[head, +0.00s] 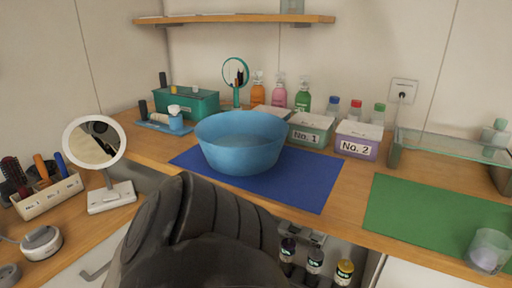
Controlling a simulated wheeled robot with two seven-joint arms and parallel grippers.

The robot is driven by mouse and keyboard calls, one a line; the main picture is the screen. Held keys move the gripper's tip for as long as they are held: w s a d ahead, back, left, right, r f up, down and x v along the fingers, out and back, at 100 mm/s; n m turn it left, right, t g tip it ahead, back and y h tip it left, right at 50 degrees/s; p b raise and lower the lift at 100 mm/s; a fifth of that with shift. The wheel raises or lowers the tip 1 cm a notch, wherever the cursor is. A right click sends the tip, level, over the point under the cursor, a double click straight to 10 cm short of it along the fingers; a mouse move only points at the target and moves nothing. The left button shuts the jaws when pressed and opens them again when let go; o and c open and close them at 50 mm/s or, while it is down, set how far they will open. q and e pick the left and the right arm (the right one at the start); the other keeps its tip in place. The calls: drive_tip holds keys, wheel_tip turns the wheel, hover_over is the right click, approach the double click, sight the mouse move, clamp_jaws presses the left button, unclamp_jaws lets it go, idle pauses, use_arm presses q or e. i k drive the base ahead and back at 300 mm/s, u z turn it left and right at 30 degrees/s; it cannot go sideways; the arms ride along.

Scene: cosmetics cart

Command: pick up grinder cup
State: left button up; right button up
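A clear, slightly cloudy cup (487,252), which I take to be the grinder cup, stands upright at the front right corner of the green mat (425,212). A purplish patch shows low in the cup; I cannot tell if it is inside. No gripper is near it. A large dark part of my own arm fills the bottom middle of the view and hides the counter's front edge there. I cannot make out fingers of either gripper. A small grey piece shows at the arm's right side, too unclear to name.
A blue bowl (240,150) stands on the blue mat (313,190). Labelled boxes No. 1 (311,130) and No. 2 (358,140) stand behind. A glass shelf (455,147) overhangs the counter's back right. A round mirror (95,145) is at left. Most of the green mat is bare.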

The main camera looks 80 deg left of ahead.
sight(490, 251)
drive_tip(key=u, duration=0.35)
drive_tip(key=k, duration=1.15)
drive_tip(key=u, duration=0.75)
drive_tip(key=i, duration=1.2)
drive_tip(key=u, duration=0.35)
